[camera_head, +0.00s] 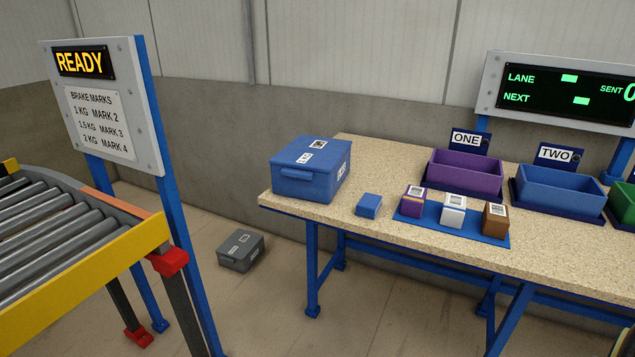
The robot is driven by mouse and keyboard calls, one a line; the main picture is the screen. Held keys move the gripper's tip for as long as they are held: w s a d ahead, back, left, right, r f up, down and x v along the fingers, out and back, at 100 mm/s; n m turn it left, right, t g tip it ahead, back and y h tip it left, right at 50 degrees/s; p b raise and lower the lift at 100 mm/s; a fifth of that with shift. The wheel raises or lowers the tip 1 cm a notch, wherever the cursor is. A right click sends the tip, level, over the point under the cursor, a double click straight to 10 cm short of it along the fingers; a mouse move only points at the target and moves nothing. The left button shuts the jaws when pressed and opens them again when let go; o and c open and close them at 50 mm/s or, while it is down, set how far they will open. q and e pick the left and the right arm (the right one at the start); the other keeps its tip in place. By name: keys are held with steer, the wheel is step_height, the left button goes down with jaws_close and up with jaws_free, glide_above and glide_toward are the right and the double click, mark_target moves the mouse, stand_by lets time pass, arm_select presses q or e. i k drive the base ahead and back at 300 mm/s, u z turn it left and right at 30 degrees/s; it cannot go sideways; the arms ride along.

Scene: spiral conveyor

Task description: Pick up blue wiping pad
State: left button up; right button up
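A small blue block (369,205), which looks like the blue wiping pad, lies on the speckled tabletop (345,225). It sits between a blue lidded box (308,168) on its left and a flat blue mat (433,222) on its right, apart from both. Nothing covers it. Neither of my grippers shows in the head view.
Behind stand a purple bin (465,174) and a blue bin (562,192). A roller conveyor (60,240) is at left; a grey case (240,251) lies on the floor.

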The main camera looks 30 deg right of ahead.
mark_target(369, 205)
steer(key=z, duration=0.5)
steer(key=i, duration=1.25)
steer(key=z, duration=1.05)
